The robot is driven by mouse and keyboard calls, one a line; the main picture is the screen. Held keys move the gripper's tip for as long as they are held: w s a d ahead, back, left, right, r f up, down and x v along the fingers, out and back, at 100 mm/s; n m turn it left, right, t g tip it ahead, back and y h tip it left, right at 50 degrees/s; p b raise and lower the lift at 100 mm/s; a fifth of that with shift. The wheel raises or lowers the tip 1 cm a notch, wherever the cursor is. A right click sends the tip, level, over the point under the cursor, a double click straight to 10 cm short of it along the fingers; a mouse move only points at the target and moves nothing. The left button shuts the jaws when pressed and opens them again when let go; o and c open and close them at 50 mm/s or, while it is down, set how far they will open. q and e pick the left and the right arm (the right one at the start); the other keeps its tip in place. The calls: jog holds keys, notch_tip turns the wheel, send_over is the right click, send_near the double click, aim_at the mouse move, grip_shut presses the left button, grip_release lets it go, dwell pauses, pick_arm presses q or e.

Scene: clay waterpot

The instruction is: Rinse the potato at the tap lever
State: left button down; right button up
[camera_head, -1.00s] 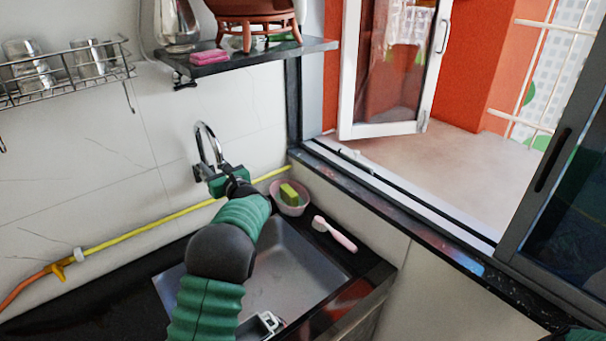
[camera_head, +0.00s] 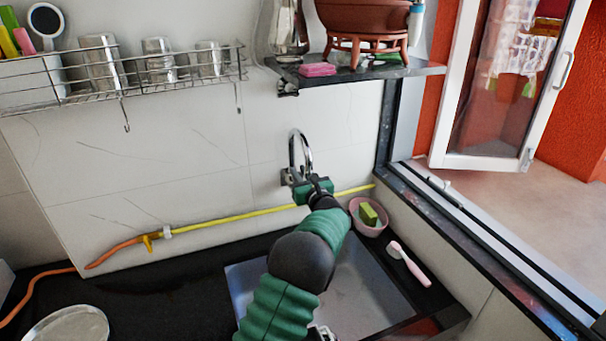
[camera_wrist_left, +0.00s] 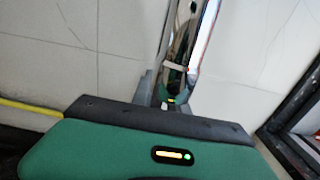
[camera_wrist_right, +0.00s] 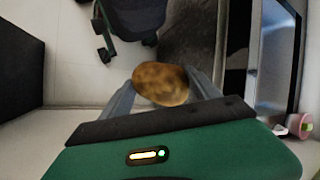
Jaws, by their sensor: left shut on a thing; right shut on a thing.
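The chrome tap (camera_head: 301,150) stands out from the white wall above the sink. My left gripper (camera_head: 300,186) is at its base and shut on the lever, which is mostly hidden behind the gripper. In the left wrist view the tap's spout (camera_wrist_left: 182,45) rises just beyond the fingers. The brown potato (camera_wrist_right: 160,83) shows only in the right wrist view, between the fingers of my right gripper (camera_wrist_right: 163,88), which is shut on it. My right gripper is not in the head view. I cannot make out running water.
The sink (camera_head: 370,295) lies below the tap, partly covered by my left arm. A pink bowl (camera_head: 356,222) with a sponge (camera_head: 368,214) and a brush (camera_head: 410,264) are at its right. A yellow hose (camera_head: 225,219) runs along the wall. A round metal lid (camera_head: 68,328) is at lower left.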

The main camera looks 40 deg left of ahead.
dwell(0.6)
pick_arm(q)
jog(key=shift+f+b, duration=0.2)
jog(key=shift+b, duration=0.1)
pick_arm(e)
jog(key=shift+f, duration=0.35)
notch_tip(320, 180, down, 2)
jog(key=shift+f+b, duration=0.1)
jog(key=shift+b, duration=1)
jog(key=shift+f+b, duration=0.3)
pick_arm(q)
jog(key=w+m, duration=0.1)
jog(key=w+d+m, duration=0.1)
jog(key=m, duration=0.1)
jog(key=shift+m, duration=0.3)
jog(key=c, duration=1.5)
grip_release()
jog(key=shift+a+f, duration=0.1)
jog(key=shift+c, duration=0.2)
jog(key=shift+o, duration=1.2)
jog(key=shift+a, duration=0.1)
pick_arm(e)
jog(key=shift+a, duration=0.1)
jog(key=shift+r, duration=0.1)
